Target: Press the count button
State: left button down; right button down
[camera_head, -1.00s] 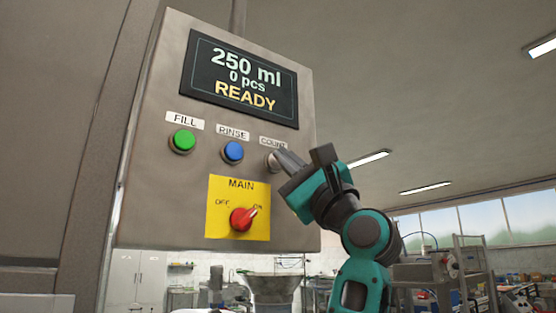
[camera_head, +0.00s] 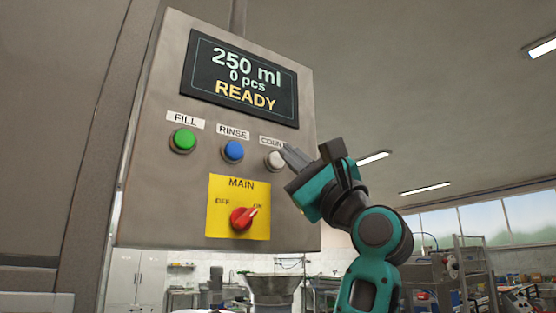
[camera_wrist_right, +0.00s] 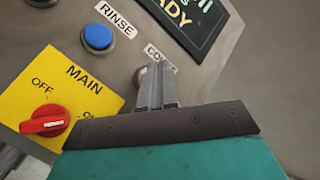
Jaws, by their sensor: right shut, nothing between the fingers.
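The count button (camera_head: 274,160) is a pale round button under the COUNT label (camera_head: 272,141) on the grey control panel (camera_head: 160,100). My right gripper (camera_head: 286,152) is shut and empty. Its fingertips are just right of the button in the head view, and whether they touch it cannot be told. In the right wrist view the closed fingers (camera_wrist_right: 158,70) point at the button and hide most of it. The display (camera_head: 240,80) reads 250 ml, 0 pcs, READY. My left gripper is not in view.
A green FILL button (camera_head: 182,140) and a blue RINSE button (camera_head: 232,151) sit left of the count button. Below is a yellow MAIN plate (camera_head: 225,190) with a red switch (camera_head: 242,218) pointing towards ON.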

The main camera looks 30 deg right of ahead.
jog(key=shift+s, duration=0.1)
jog(key=shift+s+d, duration=0.2)
jog(key=shift+s, duration=2.2)
